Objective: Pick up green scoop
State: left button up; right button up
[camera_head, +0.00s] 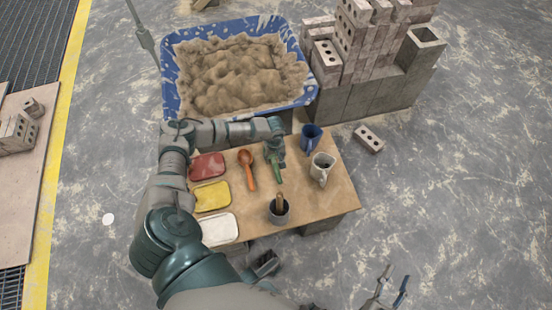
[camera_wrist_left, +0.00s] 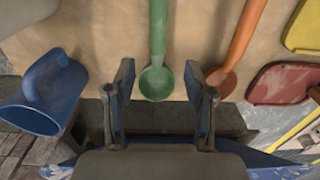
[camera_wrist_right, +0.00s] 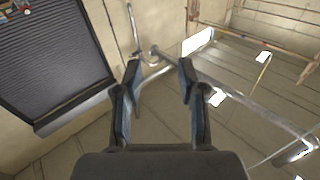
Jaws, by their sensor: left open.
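The green scoop (camera_head: 277,173) lies on the wooden table, partly hidden under my left gripper (camera_head: 274,146) in the head view. In the left wrist view the scoop's bowl (camera_wrist_left: 156,84) shows between the two open fingers (camera_wrist_left: 160,95), with its handle running away to the top. My left gripper is empty and above the bowl end; I cannot tell if it touches. My right gripper (camera_head: 388,287) is off the table at the lower right. In the right wrist view its fingers (camera_wrist_right: 157,90) are spread, with nothing between them.
An orange scoop (camera_head: 247,168) lies beside the green one. Red (camera_head: 208,165), yellow (camera_head: 212,196) and white (camera_head: 220,229) trays line the table's left. A blue mortar tub (camera_head: 171,73) is behind.

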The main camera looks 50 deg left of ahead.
aim_at(276, 167)
pick_arm(q)
jog(key=f, duration=0.3)
jog(key=shift+a+f+b, duration=0.3)
jog(key=shift+a+f, duration=0.05)
jog(key=f+b, duration=0.1)
jog(key=f, duration=0.1)
jog(key=d+f+b, duration=0.1)
jog(key=f, duration=0.1)
jog(key=shift+d+f, duration=0.2)
jog(key=shift+f, duration=0.25)
jog(key=shift+w+a, duration=0.1)
jog(key=shift+a, duration=0.1)
jog(key=shift+c, duration=0.2)
jog(key=c, duration=0.8)
grip_shut()
jog(key=shift+d, duration=0.15)
pick_arm(e)
notch_tip(276, 167, up, 6)
jog(key=s+t+y, duration=0.1)
jog(key=s+t, duration=0.1)
jog(key=t, duration=0.4)
jog(key=shift+s+r+m, duration=0.15)
jog(key=shift+m, duration=0.15)
